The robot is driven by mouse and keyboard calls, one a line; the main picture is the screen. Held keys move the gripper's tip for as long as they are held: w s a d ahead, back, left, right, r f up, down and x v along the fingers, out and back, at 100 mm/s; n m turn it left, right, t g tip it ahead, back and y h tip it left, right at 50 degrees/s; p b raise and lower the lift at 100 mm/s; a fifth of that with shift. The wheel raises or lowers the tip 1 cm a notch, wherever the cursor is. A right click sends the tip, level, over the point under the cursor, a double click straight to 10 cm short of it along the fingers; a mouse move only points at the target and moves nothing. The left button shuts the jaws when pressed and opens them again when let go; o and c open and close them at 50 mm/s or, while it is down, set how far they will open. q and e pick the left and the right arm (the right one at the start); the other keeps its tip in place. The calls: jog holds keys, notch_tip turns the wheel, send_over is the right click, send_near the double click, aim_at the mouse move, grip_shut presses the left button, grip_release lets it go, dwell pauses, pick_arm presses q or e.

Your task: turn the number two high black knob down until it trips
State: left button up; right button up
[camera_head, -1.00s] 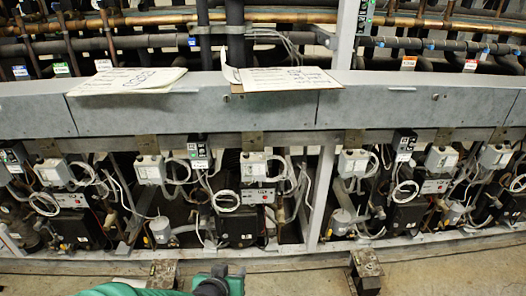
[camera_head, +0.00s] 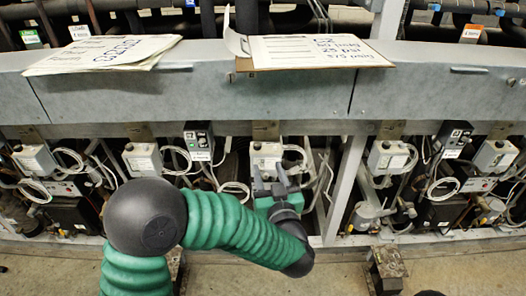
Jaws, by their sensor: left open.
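My left arm comes in from the bottom left, and my left gripper (camera_head: 271,176) is open just below and in front of a grey control box (camera_head: 266,155) on the middle of the rack. The gripper hides the lower part of this box and the parts under it. I cannot make out a black knob or a number two mark, so I cannot tell whether the fingers touch or surround the knob. My right gripper is not in view.
A black switch box (camera_head: 198,140) and another grey box (camera_head: 141,158) hang to the left, with looping white tubes between. A grey beam (camera_head: 200,95) crosses above, holding papers (camera_head: 105,52) and a clipboard (camera_head: 315,52). A grey upright post (camera_head: 346,185) stands right of the gripper.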

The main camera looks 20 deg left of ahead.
aim_at(258, 148)
pick_arm(q)
jog(key=x, duration=0.5)
jog(key=a+b+x, duration=0.1)
jog(key=x, duration=0.2)
jog(key=shift+s+a+f, duration=0.15)
jog(key=shift+a, duration=0.05)
jog(key=shift+w, duration=0.4)
jog(key=shift+w+d, duration=0.15)
jog(key=shift+w, duration=0.05)
jog(key=shift+c, duration=0.4)
jog(key=c, duration=0.5)
grip_shut()
